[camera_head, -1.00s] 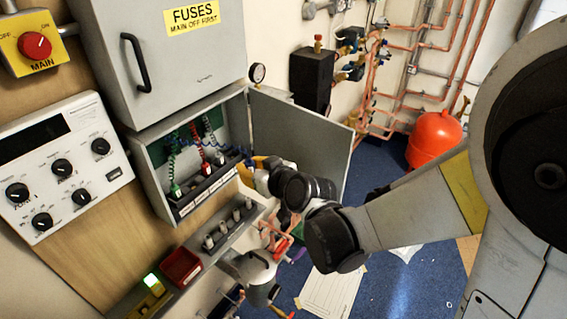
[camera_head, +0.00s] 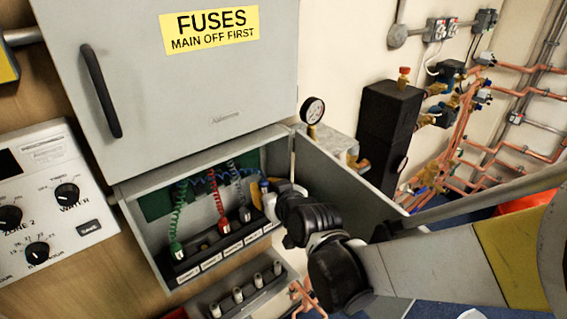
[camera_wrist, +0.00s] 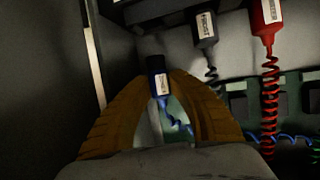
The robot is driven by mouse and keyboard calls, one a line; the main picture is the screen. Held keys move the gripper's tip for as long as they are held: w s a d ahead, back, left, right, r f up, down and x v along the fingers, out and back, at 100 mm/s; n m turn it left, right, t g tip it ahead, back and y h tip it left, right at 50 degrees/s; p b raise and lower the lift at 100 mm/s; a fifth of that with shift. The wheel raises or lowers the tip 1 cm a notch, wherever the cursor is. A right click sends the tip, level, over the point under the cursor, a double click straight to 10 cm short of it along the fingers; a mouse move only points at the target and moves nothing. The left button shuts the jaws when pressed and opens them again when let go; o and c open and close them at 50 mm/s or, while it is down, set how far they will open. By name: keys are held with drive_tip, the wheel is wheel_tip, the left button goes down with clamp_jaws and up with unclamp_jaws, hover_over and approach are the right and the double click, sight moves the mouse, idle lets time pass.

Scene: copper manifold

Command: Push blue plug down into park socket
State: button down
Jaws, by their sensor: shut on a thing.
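The blue plug (camera_wrist: 157,70) is dark blue with a pale label and a coiled blue cord. It sits between the orange fingers of my gripper (camera_wrist: 160,88), which are shut on it in the wrist view. In the head view, my gripper (camera_head: 268,202) is at the right end of the socket row (camera_head: 225,248) inside the open box, and a bit of the blue plug (camera_head: 264,184) shows above it. The park socket cannot be told apart; my gripper covers the row's right end. Whether the plug is seated cannot be told.
The green plug (camera_head: 177,250), red plug (camera_head: 223,226) and grey plug (camera_head: 244,213) stand in the row, left of my gripper, with coiled cords behind. The open box door (camera_head: 345,190) is close on the right. A gauge (camera_head: 312,110) stands above it.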

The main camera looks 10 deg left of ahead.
drive_tip(key=shift+s+f, duration=0.25)
drive_tip(key=shift+s, duration=0.05)
drive_tip(key=shift+w+f+b, duration=0.1)
drive_tip(key=shift+f+b, duration=0.9)
drive_tip(key=shift+f, duration=0.05)
drive_tip(key=shift+f+b, duration=1.2)
idle(0.4)
drive_tip(key=c, duration=1.2)
unclamp_jaws()
drive_tip(key=v, duration=1.2)
